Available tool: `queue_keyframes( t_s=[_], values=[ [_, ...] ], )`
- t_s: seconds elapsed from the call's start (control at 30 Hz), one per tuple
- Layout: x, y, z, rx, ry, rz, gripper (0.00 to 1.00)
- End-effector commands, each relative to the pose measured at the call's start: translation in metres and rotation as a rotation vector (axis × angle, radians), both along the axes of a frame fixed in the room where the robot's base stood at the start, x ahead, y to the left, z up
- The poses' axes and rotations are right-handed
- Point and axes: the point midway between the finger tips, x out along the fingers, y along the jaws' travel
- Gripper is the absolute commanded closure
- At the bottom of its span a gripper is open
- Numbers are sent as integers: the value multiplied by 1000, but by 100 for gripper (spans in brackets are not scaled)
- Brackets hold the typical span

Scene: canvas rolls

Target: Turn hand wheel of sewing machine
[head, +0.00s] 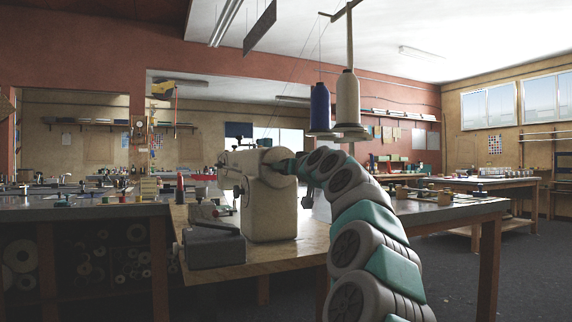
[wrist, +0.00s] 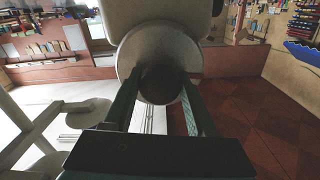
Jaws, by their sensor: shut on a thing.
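The cream sewing machine (head: 268,210) stands on the wooden-topped table. In the wrist view its hand wheel (wrist: 128,52) is a pale round disc with a dark round hub (wrist: 163,85) in front. My gripper (wrist: 161,80) has one finger on each side of the hub and is shut on the hand wheel. The exact contact at the fingertips is hard to see.
A dark grey block (head: 214,249) sits at the table's front left. A blue thread cone (head: 320,107) and a cream thread cone (head: 347,97) stand on a holder above my arm. A cluttered workbench (head: 90,208) is to the left. Open floor (head: 500,260) lies to the right.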

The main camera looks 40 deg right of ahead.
Motion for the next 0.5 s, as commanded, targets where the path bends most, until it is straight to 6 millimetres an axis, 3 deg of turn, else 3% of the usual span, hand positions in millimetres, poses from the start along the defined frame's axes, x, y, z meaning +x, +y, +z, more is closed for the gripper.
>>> queue_keyframes(
  t_s=[0.5],
  values=[
    [0, 0, 2, 480, -111, 1, 98]
  ],
)
